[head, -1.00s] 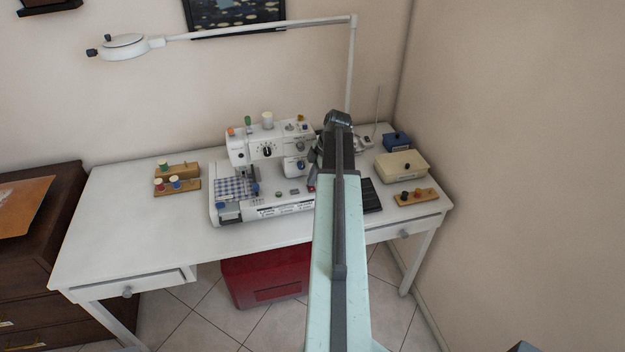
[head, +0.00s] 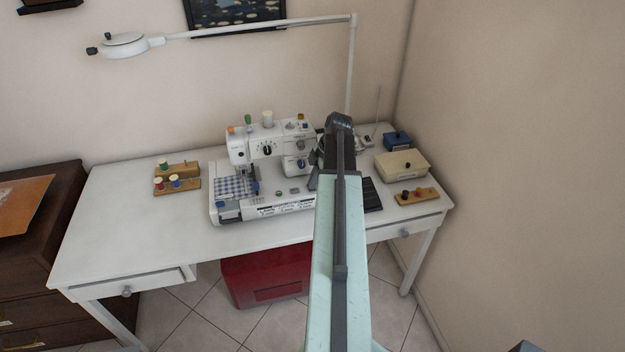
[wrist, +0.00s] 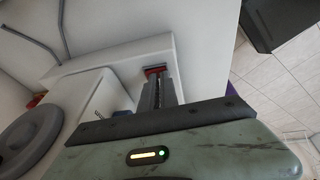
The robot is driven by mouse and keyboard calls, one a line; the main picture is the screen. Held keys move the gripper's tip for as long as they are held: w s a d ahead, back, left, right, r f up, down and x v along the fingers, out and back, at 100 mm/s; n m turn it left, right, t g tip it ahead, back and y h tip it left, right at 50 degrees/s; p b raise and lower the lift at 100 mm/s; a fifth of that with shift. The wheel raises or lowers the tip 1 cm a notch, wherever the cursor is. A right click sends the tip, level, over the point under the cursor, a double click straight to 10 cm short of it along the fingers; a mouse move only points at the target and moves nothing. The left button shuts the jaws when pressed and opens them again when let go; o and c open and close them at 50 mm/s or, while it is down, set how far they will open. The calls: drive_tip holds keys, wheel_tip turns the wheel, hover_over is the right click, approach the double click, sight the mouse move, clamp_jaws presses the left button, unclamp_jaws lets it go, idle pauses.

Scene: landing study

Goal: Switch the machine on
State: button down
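The white sewing machine (head: 268,150) stands on the white desk, with blue checked cloth at its left end. My arm covers its right end in the head view. In the wrist view, a red switch (wrist: 155,70) shows on the white side of the machine (wrist: 110,62), right at the tips of my gripper (wrist: 157,78). The fingers are close together and look shut, with nothing seen held between them. They seem to touch the switch or stand just short of it; I cannot tell which. The fingertips hide part of the switch, so its position is unclear.
A grey handwheel (wrist: 28,140) is close at the left in the wrist view. Spool racks (head: 178,185), a cream box (head: 402,164) and a blue box (head: 397,140) stand on the desk (head: 120,225). A lamp (head: 125,45) hangs above. The desk's front left is clear.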

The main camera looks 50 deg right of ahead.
drive_tip(key=shift+r+p, duration=0.45)
drive_tip(key=shift+p, duration=0.15)
drive_tip(key=r+p, duration=0.3)
drive_tip(key=s+r+p, duration=0.1)
drive_tip(key=shift+a+r+p, duration=0.35)
drive_tip(key=shift+a+r, duration=0.05)
drive_tip(key=p+v, duration=0.7)
drive_tip(key=v, duration=0.1)
drive_tip(key=shift+d+p, duration=0.35)
drive_tip(key=shift+d, duration=0.1)
drive_tip(key=shift+w+d+r, duration=0.1)
drive_tip(key=shift+d+r, duration=0.1)
drive_tip(key=shift+r, duration=0.1)
drive_tip(key=shift+f, duration=0.1)
